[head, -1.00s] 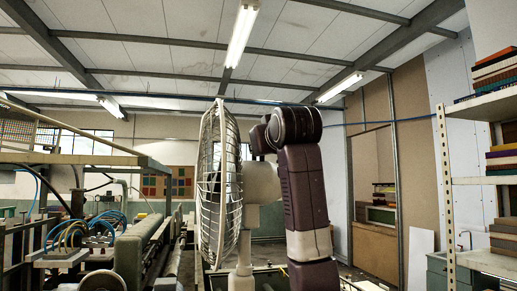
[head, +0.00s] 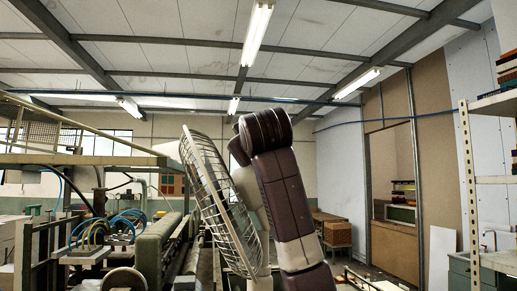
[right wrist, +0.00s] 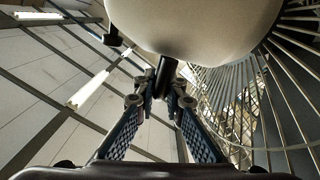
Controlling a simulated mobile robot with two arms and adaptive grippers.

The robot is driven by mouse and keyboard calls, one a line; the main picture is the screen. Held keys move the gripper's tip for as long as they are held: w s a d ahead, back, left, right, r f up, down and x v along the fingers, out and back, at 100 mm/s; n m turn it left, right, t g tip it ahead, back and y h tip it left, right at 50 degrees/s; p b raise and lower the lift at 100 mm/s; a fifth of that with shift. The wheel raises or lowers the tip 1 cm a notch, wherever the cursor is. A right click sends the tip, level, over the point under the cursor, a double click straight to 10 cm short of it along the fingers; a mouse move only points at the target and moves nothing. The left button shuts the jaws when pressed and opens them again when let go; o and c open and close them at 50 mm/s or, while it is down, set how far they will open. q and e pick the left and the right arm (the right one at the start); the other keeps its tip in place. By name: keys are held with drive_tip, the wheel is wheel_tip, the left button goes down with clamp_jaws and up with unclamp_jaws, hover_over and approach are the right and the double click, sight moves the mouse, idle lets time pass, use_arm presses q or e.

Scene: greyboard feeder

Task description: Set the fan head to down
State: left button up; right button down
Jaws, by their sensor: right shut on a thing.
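The fan has a round wire cage (head: 217,198) that faces left in the head view and tilts clearly downward, its top leaning left. Its pale motor housing (head: 248,188) is behind the cage, partly hidden by my right arm. In the right wrist view the smooth, pale housing (right wrist: 195,22) fills the top, with the cage wires (right wrist: 255,95) at the right. My right gripper (right wrist: 161,88) is shut on a short dark rod (right wrist: 165,70) beside the housing. In the head view its fingers are hidden by my arm. My left gripper is not in view.
A metal shelf (head: 467,180) with books and boxes stands at the right. Machinery with blue hoses (head: 120,222) and a long green roller (head: 158,240) are at the left. The air above the fan is clear.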

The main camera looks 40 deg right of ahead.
drive_tip(key=shift+w+a+f+n, duration=0.25)
drive_tip(key=shift+a, duration=0.15)
drive_tip(key=shift+w+a+f+n, duration=0.2)
drive_tip(key=shift+a+n, duration=0.05)
drive_tip(key=shift+a, duration=0.15)
drive_tip(key=c, duration=2.2)
unclamp_jaws()
drive_tip(key=shift+o, duration=0.9)
drive_tip(key=shift+w, duration=0.15)
drive_tip(key=shift+s+a, duration=0.15)
drive_tip(key=shift+s, duration=0.2)
drive_tip(key=v, duration=1.1)
drive_tip(key=shift+s+a, duration=0.1)
